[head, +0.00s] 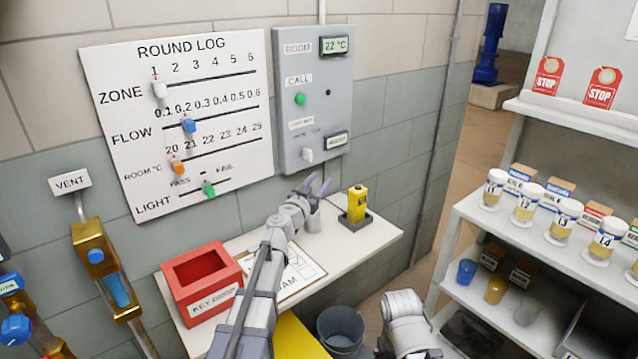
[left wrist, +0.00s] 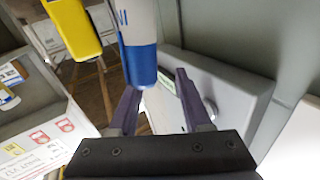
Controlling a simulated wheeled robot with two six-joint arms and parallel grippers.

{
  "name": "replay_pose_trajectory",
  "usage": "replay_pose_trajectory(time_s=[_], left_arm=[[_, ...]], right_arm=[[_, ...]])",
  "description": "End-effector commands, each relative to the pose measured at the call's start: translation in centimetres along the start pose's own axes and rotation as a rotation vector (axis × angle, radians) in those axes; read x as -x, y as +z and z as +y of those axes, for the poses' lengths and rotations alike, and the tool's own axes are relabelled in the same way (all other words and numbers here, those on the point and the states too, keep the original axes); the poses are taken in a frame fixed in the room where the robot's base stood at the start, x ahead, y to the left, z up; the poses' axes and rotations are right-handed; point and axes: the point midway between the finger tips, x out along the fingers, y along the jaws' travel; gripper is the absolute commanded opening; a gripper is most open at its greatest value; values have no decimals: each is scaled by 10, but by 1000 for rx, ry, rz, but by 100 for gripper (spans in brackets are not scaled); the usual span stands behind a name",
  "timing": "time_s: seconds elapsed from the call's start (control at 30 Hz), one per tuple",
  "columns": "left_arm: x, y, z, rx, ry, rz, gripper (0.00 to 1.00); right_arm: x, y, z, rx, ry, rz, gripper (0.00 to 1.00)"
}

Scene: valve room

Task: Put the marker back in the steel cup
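My left gripper (head: 318,185) is above the back of the white table, just left of the yellow device. Its two fingers stand apart, with a gap between them in the left wrist view (left wrist: 157,82). There a white cylinder with a blue end, which looks like the marker (left wrist: 141,62), comes down from the top edge. Its blue end lies at the fingertips, close to the left-hand finger; I cannot tell whether they touch. The fingers are not closed on it. In the head view I cannot make out the marker. No steel cup is clearly visible. My right gripper is not in view.
The table (head: 375,240) bears a red key-drop box (head: 203,309), a clipboard (head: 300,268) and a yellow device (head: 357,203). A grey control panel (head: 318,110) and a round log board (head: 130,75) hang behind. A grey bin (head: 341,325) stands below; shelves (head: 480,225) stand right.

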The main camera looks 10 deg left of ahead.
Motion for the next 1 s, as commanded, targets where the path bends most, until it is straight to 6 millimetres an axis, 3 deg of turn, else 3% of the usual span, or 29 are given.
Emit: replay_pose_trajectory(time_s=[0.1,0.47,1.0], left_arm=[[0,0,0,0,0,0,62],[5,0,0,0,0,0,62],[77,0,0,0,-1,0,62]], right_arm=[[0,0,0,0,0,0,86],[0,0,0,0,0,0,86],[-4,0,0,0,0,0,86]])
